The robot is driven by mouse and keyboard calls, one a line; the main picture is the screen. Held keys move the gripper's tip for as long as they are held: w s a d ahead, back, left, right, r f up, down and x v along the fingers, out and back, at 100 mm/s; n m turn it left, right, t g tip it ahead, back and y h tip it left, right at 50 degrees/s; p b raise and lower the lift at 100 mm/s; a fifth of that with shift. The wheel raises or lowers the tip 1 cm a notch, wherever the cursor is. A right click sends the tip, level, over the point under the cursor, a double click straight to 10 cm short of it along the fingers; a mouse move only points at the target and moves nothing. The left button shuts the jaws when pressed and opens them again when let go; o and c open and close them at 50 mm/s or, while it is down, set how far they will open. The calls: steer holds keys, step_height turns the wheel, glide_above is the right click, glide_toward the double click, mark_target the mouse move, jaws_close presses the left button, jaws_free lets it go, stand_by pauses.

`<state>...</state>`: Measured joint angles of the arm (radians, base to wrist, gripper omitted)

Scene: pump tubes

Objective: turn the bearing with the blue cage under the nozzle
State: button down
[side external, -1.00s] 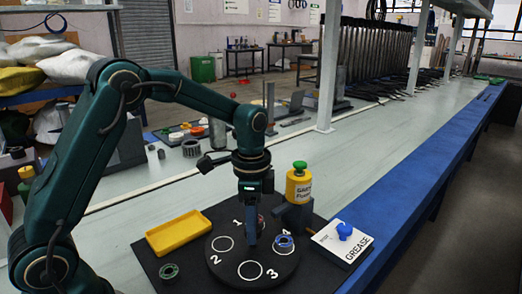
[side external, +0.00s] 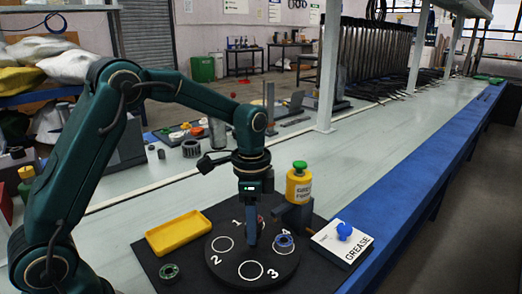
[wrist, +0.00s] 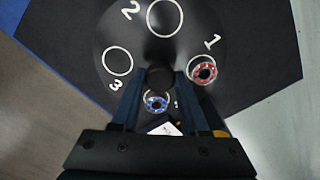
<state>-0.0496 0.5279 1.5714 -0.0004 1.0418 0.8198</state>
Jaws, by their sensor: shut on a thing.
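The round black turntable (side external: 228,268) carries white rings numbered 1 to 4. The bearing with the blue cage (side external: 284,243) sits on ring 4, at the right; it also shows in the wrist view (wrist: 155,103) between my fingers. A bearing with a red cage (wrist: 203,70) sits by number 1, mostly hidden behind my gripper in the side view. My gripper (side external: 251,241) points down at the turntable's middle, shut on the dark centre knob (wrist: 160,77). The nozzle is on the dark pump stand (side external: 296,215) under the yellow grease reservoir (side external: 299,187), behind ring 4; its tip is unclear.
A yellow tray (side external: 178,233) and a green-caged bearing (side external: 169,271) lie left of the turntable on the black mat. A white GREASE panel with a blue button (side external: 344,231) stands at the right. The pump stand is close to my gripper's right.

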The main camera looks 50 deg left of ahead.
steer(key=shift+n, duration=4.4)
steer(key=shift+c, duration=2.1)
jaws_free()
steer(key=shift+r, duration=2.6)
steer(key=shift+r, duration=0.1)
